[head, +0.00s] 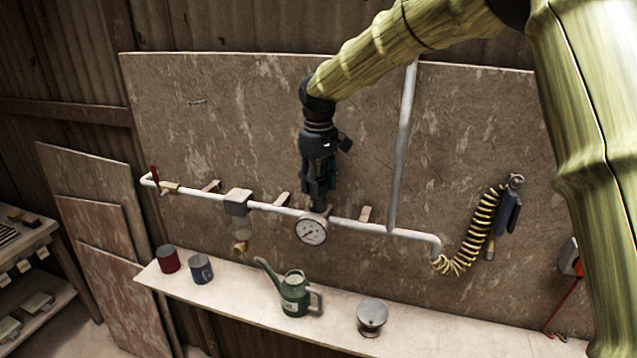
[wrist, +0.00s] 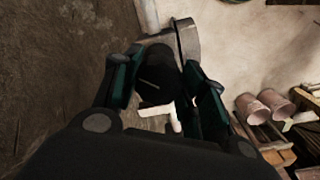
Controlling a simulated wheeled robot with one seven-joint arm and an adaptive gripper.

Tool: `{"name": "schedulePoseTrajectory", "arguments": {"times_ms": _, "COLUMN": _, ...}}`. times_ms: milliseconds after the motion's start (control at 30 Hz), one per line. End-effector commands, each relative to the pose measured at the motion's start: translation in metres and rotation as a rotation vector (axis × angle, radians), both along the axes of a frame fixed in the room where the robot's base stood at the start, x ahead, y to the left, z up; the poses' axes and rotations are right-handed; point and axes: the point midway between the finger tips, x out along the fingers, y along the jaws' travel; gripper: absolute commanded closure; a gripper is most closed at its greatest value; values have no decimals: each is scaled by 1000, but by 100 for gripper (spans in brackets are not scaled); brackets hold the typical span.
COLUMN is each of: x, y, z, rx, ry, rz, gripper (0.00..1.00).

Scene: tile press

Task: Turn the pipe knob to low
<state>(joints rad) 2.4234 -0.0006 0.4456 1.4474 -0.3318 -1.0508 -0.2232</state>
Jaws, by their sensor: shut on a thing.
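The white pipe (head: 350,224) runs along the wall panel, with a round dial gauge (head: 311,229) hanging on it. My gripper (head: 318,201) points down at the pipe just above the gauge. In the wrist view, a dark round knob (wrist: 154,84) with a thin pale line on it sits between the fingers of my gripper (wrist: 160,76). My gripper is shut on this knob. In the head view my fingers hide the knob. I cannot read any setting marks around it.
Below the pipe, a shelf (head: 225,304) holds a red mug (head: 168,259), a blue mug (head: 201,269), a green watering can (head: 293,293) and a metal tin (head: 371,317). A red-handled valve (head: 155,174) is at the pipe's left end. A coiled yellow hose (head: 478,228) hangs right.

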Motion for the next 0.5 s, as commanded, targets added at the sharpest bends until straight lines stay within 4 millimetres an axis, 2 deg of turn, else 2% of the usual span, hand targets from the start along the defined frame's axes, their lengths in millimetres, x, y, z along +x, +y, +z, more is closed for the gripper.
{"name": "schedulePoseTrajectory", "arguments": {"times_ms": 500, "x": 2, "y": -2, "z": 0, "rx": 0, "ry": 0, "rz": 466, "gripper": 82}}
